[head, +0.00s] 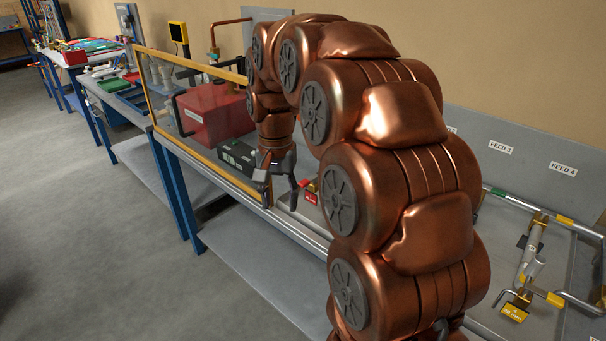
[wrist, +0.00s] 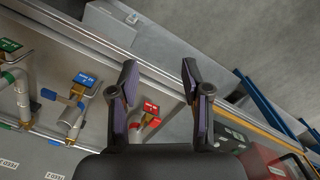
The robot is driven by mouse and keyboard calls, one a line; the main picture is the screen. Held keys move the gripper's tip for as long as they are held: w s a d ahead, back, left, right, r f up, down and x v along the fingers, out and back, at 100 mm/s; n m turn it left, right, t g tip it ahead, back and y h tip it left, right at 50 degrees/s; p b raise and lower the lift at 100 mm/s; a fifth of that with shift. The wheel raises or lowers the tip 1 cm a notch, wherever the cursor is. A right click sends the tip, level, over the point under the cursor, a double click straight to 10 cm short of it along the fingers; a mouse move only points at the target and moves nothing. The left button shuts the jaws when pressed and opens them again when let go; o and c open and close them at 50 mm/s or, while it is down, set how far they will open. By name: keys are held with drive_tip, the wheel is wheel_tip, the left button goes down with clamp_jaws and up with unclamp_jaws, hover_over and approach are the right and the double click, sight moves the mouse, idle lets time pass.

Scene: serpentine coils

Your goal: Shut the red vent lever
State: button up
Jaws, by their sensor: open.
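In the head view the red tag (head: 311,198) is just right of my gripper, and the lever's exact angle is too small to tell. My gripper (wrist: 158,68) is open and empty, its fingers wide apart above the bench.
Blue-tagged (wrist: 85,80) and green-tagged (wrist: 9,45) valves are left of my gripper in the wrist view. A yellow-framed clear panel (head: 190,108) stands by a red box (head: 215,114) and a dark case (head: 238,156). A yellow-tagged valve (head: 514,312) is at the right.

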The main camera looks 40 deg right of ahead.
drive_tip(key=w+d+m, duration=0.3)
drive_tip(key=w+d, duration=0.3)
drive_tip(key=w, duration=0.1)
drive_tip(key=m+p, duration=0.2)
drive_tip(key=m, duration=0.2)
hover_over(304, 182)
drive_tip(key=shift+r+t, duration=0.15)
drive_tip(key=shift+t, duration=0.25)
drive_tip(key=shift+w+f+p, duration=0.1)
drive_tip(key=shift+f+p, duration=1.3)
drive_tip(key=shift+f, duration=2.5)
clamp_jaws()
